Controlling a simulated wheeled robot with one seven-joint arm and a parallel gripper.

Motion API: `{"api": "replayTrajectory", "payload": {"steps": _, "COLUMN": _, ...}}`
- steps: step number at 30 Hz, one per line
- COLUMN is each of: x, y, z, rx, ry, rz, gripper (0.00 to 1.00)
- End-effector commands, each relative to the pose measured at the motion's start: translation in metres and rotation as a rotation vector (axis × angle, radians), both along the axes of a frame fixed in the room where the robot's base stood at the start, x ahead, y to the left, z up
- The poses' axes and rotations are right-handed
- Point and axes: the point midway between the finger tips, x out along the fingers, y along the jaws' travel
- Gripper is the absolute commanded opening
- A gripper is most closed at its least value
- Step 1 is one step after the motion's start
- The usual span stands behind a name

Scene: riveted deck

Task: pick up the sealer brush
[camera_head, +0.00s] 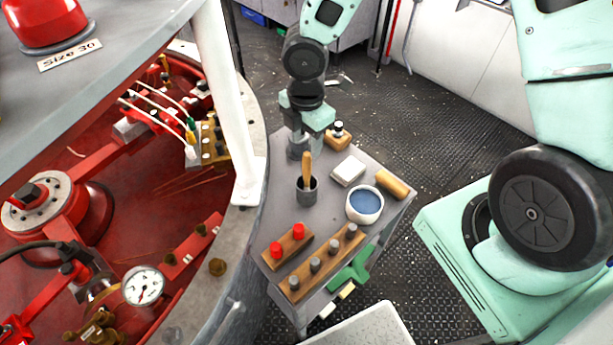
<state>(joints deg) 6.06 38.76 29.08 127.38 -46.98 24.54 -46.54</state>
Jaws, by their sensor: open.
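A wooden handle (307,168), which looks like that of the sealer brush, stands nearly upright in a small dark grey cup (307,192) on the grey cart top (331,213). Its lower end is hidden inside the cup, so I cannot see bristles. My gripper (299,150) is open and points down over the far left part of the cart top, just behind the handle in the picture. I see nothing held in it. Whether a finger touches the handle or cup I cannot tell.
A white bowl with blue contents (364,204), a white block (348,171), a wooden cylinder (392,184) and a wooden block with a knob (338,138) stand right of the cup. Two peg racks (290,250) (325,262) lie in front. Red machinery (60,210) and a white post (226,90) stand left.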

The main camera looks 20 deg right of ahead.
Motion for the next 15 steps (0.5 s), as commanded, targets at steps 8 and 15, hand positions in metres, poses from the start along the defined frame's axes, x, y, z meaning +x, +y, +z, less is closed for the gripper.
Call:
{"api": "replayTrajectory", "payload": {"steps": 8, "x": 0.000, "y": 0.000, "z": -0.037, "rx": 0.000, "ry": 0.001, "rz": -0.001, "gripper": 0.47}}
{"api": "replayTrajectory", "payload": {"steps": 15, "x": -0.001, "y": -0.002, "z": -0.059, "rx": -0.002, "ry": 0.003, "rz": 0.001, "gripper": 0.47}}
